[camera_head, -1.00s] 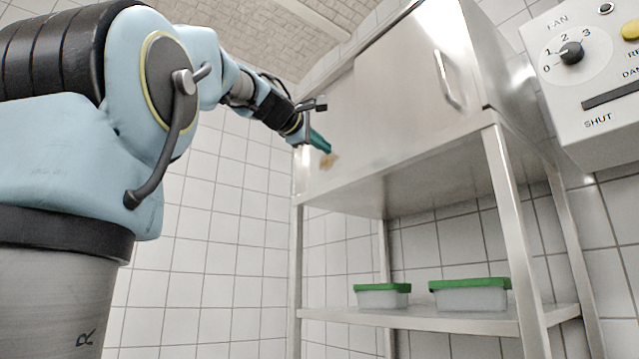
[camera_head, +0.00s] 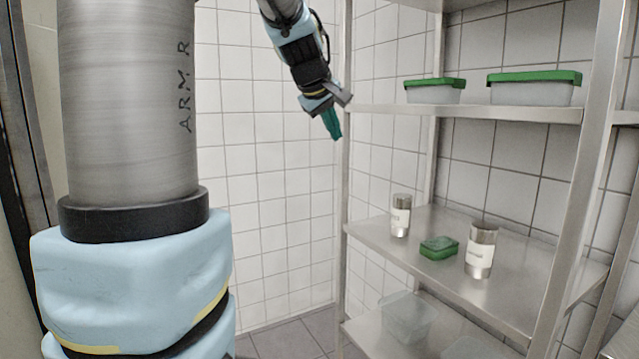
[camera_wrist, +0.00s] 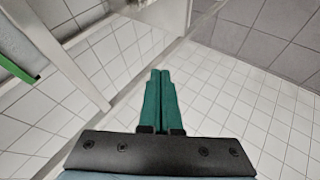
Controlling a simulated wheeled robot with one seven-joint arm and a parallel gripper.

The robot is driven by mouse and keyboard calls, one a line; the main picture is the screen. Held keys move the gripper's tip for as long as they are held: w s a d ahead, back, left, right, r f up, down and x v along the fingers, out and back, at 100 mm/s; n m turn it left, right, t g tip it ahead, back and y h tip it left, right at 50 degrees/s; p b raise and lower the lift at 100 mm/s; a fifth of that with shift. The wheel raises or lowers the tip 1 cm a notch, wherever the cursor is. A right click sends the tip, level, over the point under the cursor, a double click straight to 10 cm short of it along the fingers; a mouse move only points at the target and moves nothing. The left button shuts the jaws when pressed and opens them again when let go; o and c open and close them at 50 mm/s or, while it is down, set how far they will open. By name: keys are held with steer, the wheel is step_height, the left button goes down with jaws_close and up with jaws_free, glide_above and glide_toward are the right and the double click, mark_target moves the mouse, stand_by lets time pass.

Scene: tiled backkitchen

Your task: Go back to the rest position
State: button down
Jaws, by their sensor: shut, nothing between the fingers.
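My gripper (camera_head: 332,124) hangs at the upper middle of the head view, pointing down, in front of the white tiled wall and just left of the shelf rack's upright. Its green fingers are shut with nothing between them. In the wrist view the two fingers (camera_wrist: 159,98) lie side by side, touching, and they hold nothing.
A steel rack (camera_head: 470,110) stands on the right. Its upper shelf holds green-lidded boxes (camera_head: 535,88); its middle shelf (camera_head: 450,290) holds two labelled canisters (camera_head: 481,250) and a small green box (camera_head: 439,248). Tiled floor (camera_head: 290,336) shows below.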

steer(key=s+a+f+m+g+y, duration=0.2)
steer(key=s+a+f, duration=0.3)
steer(key=s+f, duration=0.5)
steer(key=s+a+f+m+g+y, duration=0.1)
steer(key=s+a+f+m+g, duration=0.3)
steer(key=s+f, duration=0.7)
step_height(320, 180, down, 7)
steer(key=shift+s+a+f+m+y, duration=0.1)
steer(key=shift+s+a+m+y, duration=0.15)
steer(key=shift+a+m+y, duration=0.2)
